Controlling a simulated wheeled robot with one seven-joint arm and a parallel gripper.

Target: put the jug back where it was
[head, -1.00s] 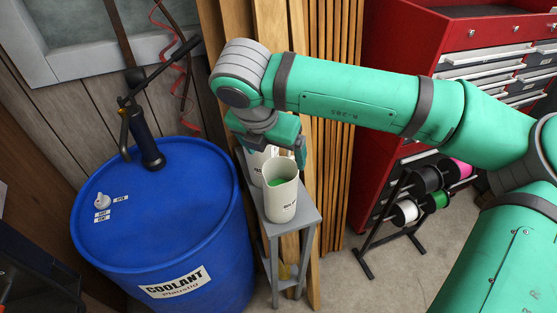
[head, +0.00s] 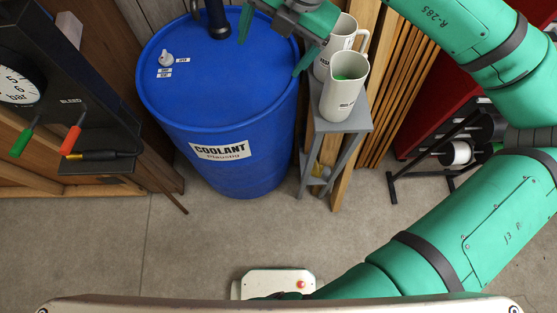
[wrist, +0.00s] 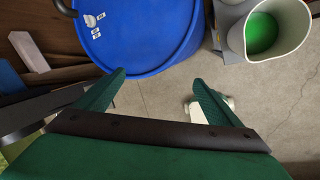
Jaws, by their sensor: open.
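A cream jug (head: 343,98) with green liquid in it stands upright on a small grey stand (head: 352,124). A second cream jug (head: 343,37) stands close behind it, partly hidden by the front jug and my arm. My gripper (head: 275,42) is open and empty, above the right part of the blue drum and left of the jugs. In the wrist view my gripper (wrist: 159,80) has nothing between its spread fingers. The jug with green liquid (wrist: 288,58) shows at upper right there, apart from the fingers.
The blue coolant drum (head: 222,105) stands left of the stand, with a pump on its lid. Wooden planks (head: 395,105) and a spool rack (head: 440,160) are to the right. A gauge panel (head: 50,85) is at left. The concrete floor in front is mostly clear.

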